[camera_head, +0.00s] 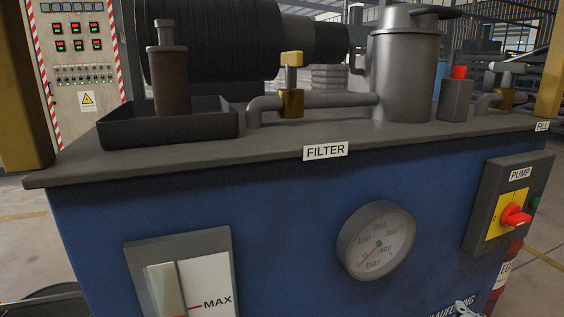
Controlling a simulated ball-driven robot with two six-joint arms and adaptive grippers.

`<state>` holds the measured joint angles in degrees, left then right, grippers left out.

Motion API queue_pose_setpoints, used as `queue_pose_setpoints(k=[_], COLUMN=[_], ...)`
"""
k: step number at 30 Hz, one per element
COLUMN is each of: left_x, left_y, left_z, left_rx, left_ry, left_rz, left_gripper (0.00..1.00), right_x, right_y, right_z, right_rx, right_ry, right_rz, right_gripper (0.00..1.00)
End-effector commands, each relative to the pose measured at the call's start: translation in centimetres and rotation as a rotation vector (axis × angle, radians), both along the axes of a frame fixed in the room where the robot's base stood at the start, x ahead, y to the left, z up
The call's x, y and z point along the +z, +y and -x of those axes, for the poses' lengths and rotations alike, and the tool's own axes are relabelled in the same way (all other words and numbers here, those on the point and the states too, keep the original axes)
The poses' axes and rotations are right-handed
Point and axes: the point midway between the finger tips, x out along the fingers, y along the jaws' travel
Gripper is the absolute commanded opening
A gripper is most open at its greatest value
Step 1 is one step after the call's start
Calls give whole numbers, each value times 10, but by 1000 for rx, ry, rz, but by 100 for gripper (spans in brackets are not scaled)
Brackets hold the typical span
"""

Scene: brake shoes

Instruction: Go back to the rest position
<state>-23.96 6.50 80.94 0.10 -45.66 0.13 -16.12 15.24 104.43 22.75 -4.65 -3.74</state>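Neither of my grippers shows clearly in the head view. The task line names no object. In front of me stands a blue hydraulic unit (290,225) with a dark grey top plate (270,160). Its front carries a round pressure gauge (376,241), a level gauge marked MAX (205,285) and a pump switch box (507,200) with a red knob (515,216). A small silver part (462,308) is cut off by the bottom edge, and I cannot tell what it is. No brake shoes are in view.
On the top plate are a black tray (168,128) holding a brown cylinder (171,80), a brass valve (291,85) on a pipe and a grey filter canister (405,75). Yellow posts (20,90) flank the unit. A control cabinet (80,60) stands behind left.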

Motion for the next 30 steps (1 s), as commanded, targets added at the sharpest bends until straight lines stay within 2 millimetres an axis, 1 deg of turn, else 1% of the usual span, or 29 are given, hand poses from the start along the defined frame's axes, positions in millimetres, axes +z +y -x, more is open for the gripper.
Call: queue_pose_setpoints(k=[1, 2, 3, 5, 6, 8, 9, 11, 12, 15, 17, 18, 20, 21, 22, 24, 26, 30], left_x=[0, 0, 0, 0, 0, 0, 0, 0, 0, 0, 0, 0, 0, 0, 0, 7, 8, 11], left_y=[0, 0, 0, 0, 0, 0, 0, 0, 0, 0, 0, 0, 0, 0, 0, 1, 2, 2], left_z=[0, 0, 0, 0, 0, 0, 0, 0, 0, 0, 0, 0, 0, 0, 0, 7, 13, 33], left_rx=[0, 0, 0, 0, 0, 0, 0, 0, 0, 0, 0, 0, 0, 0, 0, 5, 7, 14], left_ry=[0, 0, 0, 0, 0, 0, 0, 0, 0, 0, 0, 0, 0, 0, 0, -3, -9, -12], left_rz=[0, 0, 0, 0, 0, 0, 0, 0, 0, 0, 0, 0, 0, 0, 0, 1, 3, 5], left_gripper=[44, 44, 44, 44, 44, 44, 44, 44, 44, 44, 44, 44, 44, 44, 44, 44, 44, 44], right_x=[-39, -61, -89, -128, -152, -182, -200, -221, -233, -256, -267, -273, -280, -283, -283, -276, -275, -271], right_y=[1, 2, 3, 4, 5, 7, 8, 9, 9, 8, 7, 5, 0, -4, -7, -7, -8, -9], right_z=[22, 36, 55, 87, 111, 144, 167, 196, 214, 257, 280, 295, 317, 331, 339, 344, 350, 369], right_rx=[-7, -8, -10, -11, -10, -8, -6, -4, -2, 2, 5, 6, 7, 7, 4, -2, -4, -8], right_ry=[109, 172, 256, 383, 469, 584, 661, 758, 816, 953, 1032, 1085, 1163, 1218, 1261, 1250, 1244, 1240], right_rz=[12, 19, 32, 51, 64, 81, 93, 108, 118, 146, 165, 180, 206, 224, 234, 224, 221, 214], right_gripper=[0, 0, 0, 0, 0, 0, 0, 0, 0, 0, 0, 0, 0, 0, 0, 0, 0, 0])
